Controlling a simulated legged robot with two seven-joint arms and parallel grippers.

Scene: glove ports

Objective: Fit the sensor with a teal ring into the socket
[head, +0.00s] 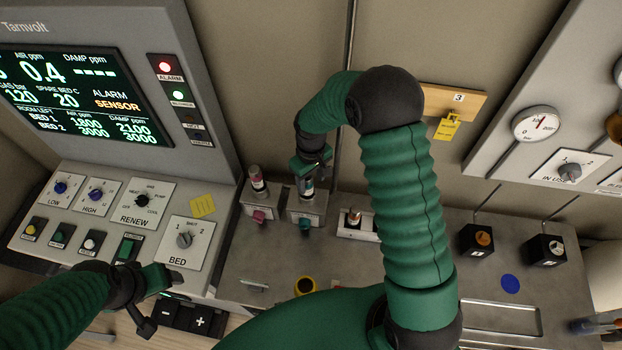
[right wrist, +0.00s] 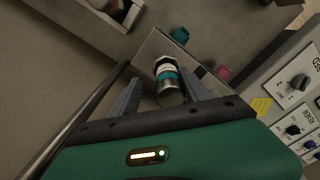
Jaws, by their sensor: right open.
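The sensor with a teal ring (head: 306,187) stands upright in a grey holder with a teal knob (head: 304,223). In the right wrist view the sensor (right wrist: 168,80) has a white body, a teal band and a dark top. My right gripper (head: 312,166) is open above it, and its fingers (right wrist: 162,95) show on either side of the sensor; I cannot tell whether they touch it. A pale fitting with a dark, copper-coloured round part (head: 354,217), probably the socket, sits right of the holder. My left gripper (head: 160,279) is at lower left; its jaw state is unclear.
A sensor with a pink ring (head: 258,180) stands in the neighbouring holder, close on the left. A thin vertical pipe (head: 344,120) runs behind my right gripper. The control panel (head: 120,220) is at left. Black boxes (head: 478,240) stand right; the bench between is partly hidden by my arm.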

